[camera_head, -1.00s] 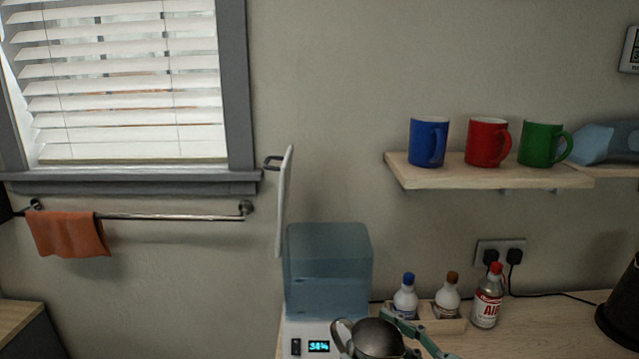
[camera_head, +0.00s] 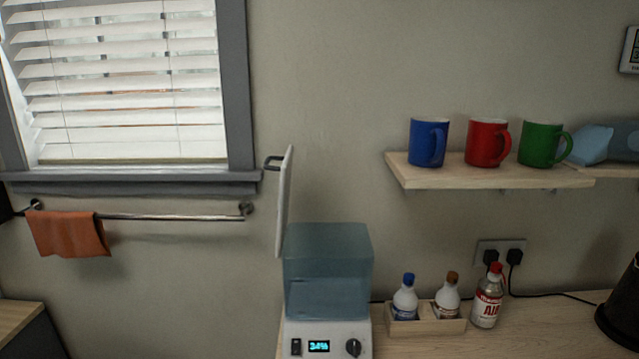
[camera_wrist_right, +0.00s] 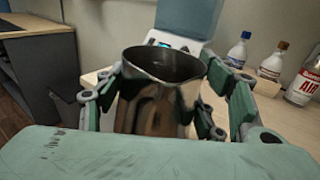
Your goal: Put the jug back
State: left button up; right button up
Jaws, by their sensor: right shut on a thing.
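The metal jug (camera_wrist_right: 155,108) shows in the right wrist view, upright with its dark open top facing up. My right gripper (camera_wrist_right: 168,92) is shut on it, with green fingers on both sides of its body. The inside of the jug is too dark to tell what it holds. Neither the jug nor my right gripper shows in the head view. My left gripper is not in view.
A machine with a clear blue tank (camera_head: 327,270) and a lit display stands on the counter (camera_head: 545,309). A white panel (camera_head: 285,205) stands upright by it. Bottles sit in a wooden caddy (camera_head: 450,326), with a red-capped bottle (camera_head: 487,300) beside it. Mugs stand on the shelf (camera_head: 480,176).

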jog(key=shift+w+d+r+m+t+h, duration=0.35)
jog(key=shift+m+t+h, duration=0.2)
jog(key=shift+h, duration=0.35)
jog(key=shift+w+d+r+m+t+h, duration=0.3)
jog(key=shift+d+m+h, duration=0.25)
jog(key=shift+m+h, duration=0.5)
jog(key=shift+w+d+r+m+t+h, duration=0.2)
jog(key=shift+w+d+r+m+h, duration=0.3)
jog(key=shift+h, duration=0.9)
jog(key=shift+w+d+r+m+t+h, duration=0.25)
jog(key=shift+d+m+h, duration=0.35)
jog(key=shift+m+h, duration=0.55)
